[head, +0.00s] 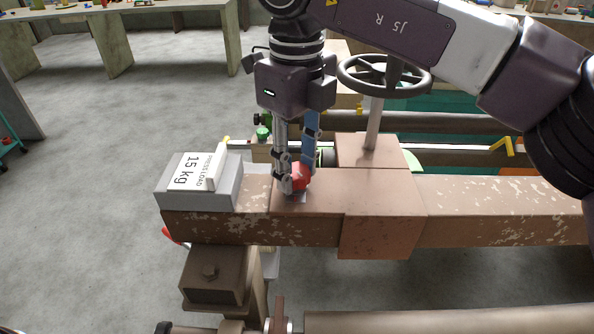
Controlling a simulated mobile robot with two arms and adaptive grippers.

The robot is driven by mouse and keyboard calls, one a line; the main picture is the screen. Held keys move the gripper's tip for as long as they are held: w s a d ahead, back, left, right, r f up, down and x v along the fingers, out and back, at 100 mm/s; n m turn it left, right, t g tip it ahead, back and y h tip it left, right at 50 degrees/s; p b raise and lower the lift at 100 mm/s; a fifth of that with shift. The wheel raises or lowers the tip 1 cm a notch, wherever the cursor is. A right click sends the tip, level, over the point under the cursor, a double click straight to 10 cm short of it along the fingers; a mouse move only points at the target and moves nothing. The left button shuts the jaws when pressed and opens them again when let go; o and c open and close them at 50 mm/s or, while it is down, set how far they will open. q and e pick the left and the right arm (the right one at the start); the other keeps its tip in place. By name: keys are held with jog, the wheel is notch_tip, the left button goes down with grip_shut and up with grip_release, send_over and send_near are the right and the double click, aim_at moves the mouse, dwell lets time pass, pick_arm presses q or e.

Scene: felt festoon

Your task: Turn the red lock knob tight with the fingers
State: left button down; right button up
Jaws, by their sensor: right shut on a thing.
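The red lock knob (299,178) sits on top of the worn brown beam (480,200), left of the beam's raised block. My right gripper (294,178) points straight down from above, with its fingers around the knob. It is shut on the knob, and the fingers hide part of it. How tight the knob is cannot be seen. My left gripper is not in view.
A grey 15 kg press load block (200,195) rests on the beam's left end, close to my fingers. A grey handwheel (384,76) on a post stands just right of my gripper. Open concrete floor lies to the left; workbenches stand behind.

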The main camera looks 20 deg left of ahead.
aim_at(297, 171)
jog(key=m+b, duration=0.1)
jog(key=m, duration=0.2)
jog(key=shift+m, duration=0.4)
jog(key=shift+m+b, duration=0.55)
jog(key=shift+m, duration=1.25)
jog(key=shift+r, duration=0.1)
jog(key=o, duration=1.2)
jog(key=shift+c, duration=0.2)
jog(key=shift+r, duration=0.2)
notch_tip(297, 171, up, 12)
jog(key=shift+f, duration=0.25)
